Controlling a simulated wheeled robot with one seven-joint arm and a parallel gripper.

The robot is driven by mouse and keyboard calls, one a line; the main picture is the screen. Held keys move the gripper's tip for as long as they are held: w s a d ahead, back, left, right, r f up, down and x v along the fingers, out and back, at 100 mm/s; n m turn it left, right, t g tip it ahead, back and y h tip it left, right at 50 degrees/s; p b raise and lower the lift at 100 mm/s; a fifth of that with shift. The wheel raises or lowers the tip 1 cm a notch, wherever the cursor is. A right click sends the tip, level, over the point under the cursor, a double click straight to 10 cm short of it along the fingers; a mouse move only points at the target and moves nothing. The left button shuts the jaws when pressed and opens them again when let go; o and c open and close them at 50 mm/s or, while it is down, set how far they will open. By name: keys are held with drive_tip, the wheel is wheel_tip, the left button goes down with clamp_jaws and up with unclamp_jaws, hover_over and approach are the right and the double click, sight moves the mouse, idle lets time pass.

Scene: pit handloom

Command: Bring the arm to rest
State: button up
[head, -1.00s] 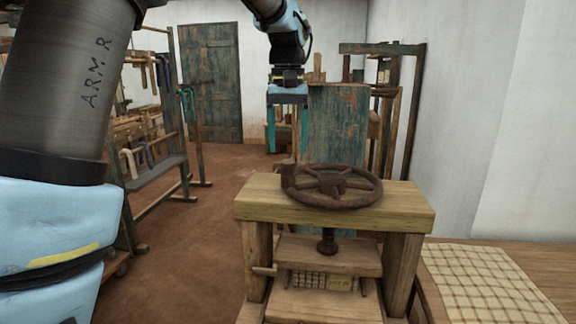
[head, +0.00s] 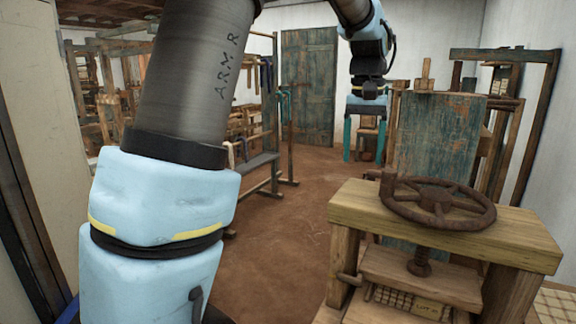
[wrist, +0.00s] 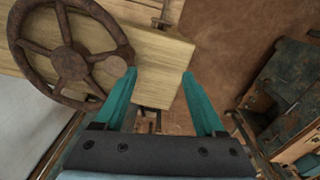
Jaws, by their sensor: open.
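My gripper (head: 364,138) hangs from my arm in the upper right of the head view, its two teal fingers pointing down and apart. Nothing is between them. In the wrist view the open fingers of my gripper (wrist: 159,80) show over the end of the wooden press beam (wrist: 150,60) and the brown floor. The press's rusty handwheel (head: 438,202) stands to the right of and below my gripper in the head view. The wheel also shows at the upper left of the wrist view (wrist: 70,62). My gripper appears clear of both.
The wooden press (head: 450,228) fills the lower right. A worn teal board (head: 437,135) stands behind it. A weathered door (head: 309,90) is at the back. Wooden racks (head: 262,170) stand on the left. The brown floor (head: 270,250) between is open.

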drive_tip(key=s+a+f+n, duration=0.1)
drive_tip(key=s+a+f, duration=0.2)
drive_tip(key=a+f, duration=0.2)
drive_tip(key=s+a+f+n+t, duration=0.1)
drive_tip(key=s+a+f, duration=0.2)
drive_tip(key=a, duration=0.9)
drive_tip(key=s+a+f+n, duration=0.1)
drive_tip(key=s+a+f, duration=0.2)
drive_tip(key=a+f, duration=0.5)
drive_tip(key=shift+s+a+f, duration=0.2)
drive_tip(key=shift+s+a, duration=0.05)
drive_tip(key=shift+a, duration=0.5)
drive_tip(key=shift+w, duration=0.1)
